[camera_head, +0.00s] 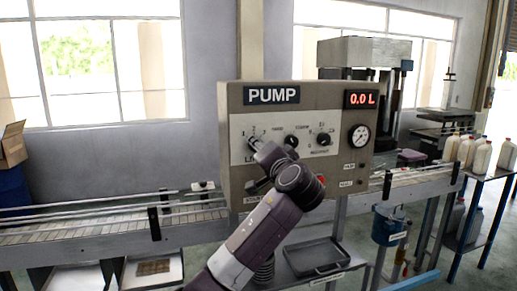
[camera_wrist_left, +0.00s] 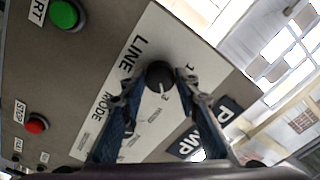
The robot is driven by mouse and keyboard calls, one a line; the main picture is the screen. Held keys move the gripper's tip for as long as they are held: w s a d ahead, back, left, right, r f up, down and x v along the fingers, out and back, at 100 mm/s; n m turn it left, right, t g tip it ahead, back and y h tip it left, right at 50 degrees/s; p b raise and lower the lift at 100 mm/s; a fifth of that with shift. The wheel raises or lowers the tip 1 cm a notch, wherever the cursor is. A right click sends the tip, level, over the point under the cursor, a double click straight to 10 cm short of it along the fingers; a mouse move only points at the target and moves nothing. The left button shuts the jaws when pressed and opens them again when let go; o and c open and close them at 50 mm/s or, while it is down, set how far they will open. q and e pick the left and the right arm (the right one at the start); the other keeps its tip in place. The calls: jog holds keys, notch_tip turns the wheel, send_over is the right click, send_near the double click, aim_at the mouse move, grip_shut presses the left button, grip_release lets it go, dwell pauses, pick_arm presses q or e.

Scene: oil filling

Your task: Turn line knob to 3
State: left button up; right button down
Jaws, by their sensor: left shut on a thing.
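The grey pump control panel (camera_head: 300,180) stands ahead, with the black line knob at its left side. My left gripper (camera_head: 260,148) reaches up to this knob and mostly hides it in the head view. In the left wrist view the round black line knob (camera_wrist_left: 160,74) sits between the two fingertips of my left gripper (camera_wrist_left: 157,82), which is shut on it. A white mark on the knob points down in that picture, close to a printed digit that looks like 3. My right gripper is not in view.
The panel also holds a mode knob (camera_head: 291,140), another knob (camera_head: 323,139), a gauge (camera_head: 359,136) and a display (camera_head: 360,99) reading 0.0 L. A green button (camera_wrist_left: 66,14) and a red button (camera_wrist_left: 36,124) lie near the left gripper. A conveyor (camera_head: 100,225) runs behind.

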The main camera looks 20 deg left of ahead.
pick_arm(q)
jog(key=o, duration=1.2)
jog(key=shift+c, duration=0.2)
jog(key=v, duration=1.2)
jog(key=shift+f, duration=0.1)
